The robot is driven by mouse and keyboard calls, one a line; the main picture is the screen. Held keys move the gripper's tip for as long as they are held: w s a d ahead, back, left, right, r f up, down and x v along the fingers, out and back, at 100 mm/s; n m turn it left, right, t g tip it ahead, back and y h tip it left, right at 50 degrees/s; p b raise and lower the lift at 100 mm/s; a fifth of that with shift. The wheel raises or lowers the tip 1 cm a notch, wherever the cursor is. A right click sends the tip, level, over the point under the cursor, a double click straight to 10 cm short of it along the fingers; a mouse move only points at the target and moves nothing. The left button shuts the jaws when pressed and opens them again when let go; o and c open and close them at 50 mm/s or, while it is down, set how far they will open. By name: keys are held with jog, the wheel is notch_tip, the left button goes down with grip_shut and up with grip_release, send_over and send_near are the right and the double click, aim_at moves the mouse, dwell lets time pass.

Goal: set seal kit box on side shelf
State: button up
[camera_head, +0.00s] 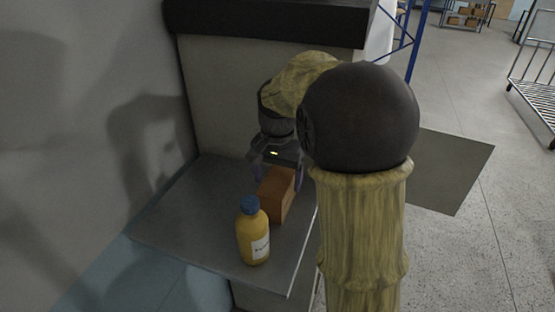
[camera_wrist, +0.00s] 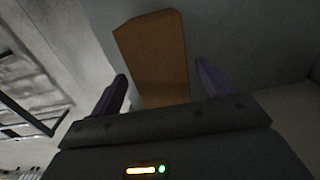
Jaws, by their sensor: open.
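A brown box (camera_head: 277,194), which I take to be the seal kit box, stands on the grey side shelf (camera_head: 185,215) near its right edge. My gripper (camera_head: 276,179) is just behind the box in the head view, pointing down toward it. In the wrist view the box (camera_wrist: 155,58) lies ahead and between the two purple fingers (camera_wrist: 160,90), which are spread with visible gaps on both sides. The gripper is open and seems not to touch the box. Part of the far finger is hidden in the head view.
A yellow bottle (camera_head: 253,232) with a blue cap stands just in front of the box on the shelf. A wall is close on the left, and a pale panel with a dark top (camera_head: 265,22) rises behind. The shelf's left part is bare.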

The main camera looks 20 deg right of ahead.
notch_tip(320, 180, up, 6)
jog(key=shift+w+b, duration=0.1)
jog(key=shift+b, duration=0.35)
jog(key=shift+r, duration=0.55)
